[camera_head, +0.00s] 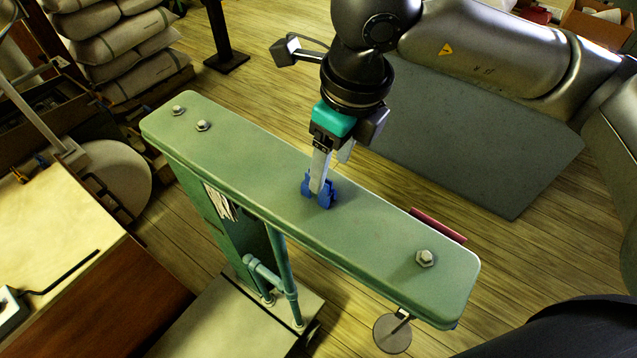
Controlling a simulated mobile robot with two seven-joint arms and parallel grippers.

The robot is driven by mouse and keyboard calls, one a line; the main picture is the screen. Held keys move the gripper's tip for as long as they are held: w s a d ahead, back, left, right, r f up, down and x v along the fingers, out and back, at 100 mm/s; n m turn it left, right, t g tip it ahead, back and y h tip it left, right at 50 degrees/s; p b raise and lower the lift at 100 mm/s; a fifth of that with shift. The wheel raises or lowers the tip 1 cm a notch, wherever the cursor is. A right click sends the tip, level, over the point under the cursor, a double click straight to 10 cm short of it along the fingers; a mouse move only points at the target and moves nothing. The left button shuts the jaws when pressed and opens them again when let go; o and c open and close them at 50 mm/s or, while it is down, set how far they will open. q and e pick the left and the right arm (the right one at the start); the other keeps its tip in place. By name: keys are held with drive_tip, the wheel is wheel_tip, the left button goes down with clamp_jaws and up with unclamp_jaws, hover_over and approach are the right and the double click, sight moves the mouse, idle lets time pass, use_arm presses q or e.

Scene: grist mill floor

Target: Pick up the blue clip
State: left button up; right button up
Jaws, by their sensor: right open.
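The blue clip (326,199) lies on the long green bench top, near its middle. The green bench top (250,172) runs from upper left to lower right. My right gripper (323,187) reaches down from above, with its fingertips at the clip. One finger stands in front of the clip and hides part of it; the other is mostly hidden behind. The jaws are open, and I cannot tell whether the fingers touch the clip. My left gripper is not in view.
Bolt heads (203,126) stand up at the left end of the green top, and another bolt (425,258) at the right end. A dark red piece (438,225) sits at the far edge. A wooden table (60,215) stands left; stacked sacks (115,40) stand behind. A grey mat (460,140) covers floor beyond.

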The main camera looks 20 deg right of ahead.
drive_tip(key=f, duration=0.1)
drive_tip(key=a+f, duration=0.1)
drive_tip(key=f, duration=0.1)
drive_tip(key=w+f, duration=0.1)
drive_tip(key=shift+a+f+p, duration=0.3)
drive_tip(key=shift+p, duration=0.05)
drive_tip(key=shift+f, duration=0.3)
drive_tip(key=shift+c, duration=0.2)
clamp_jaws()
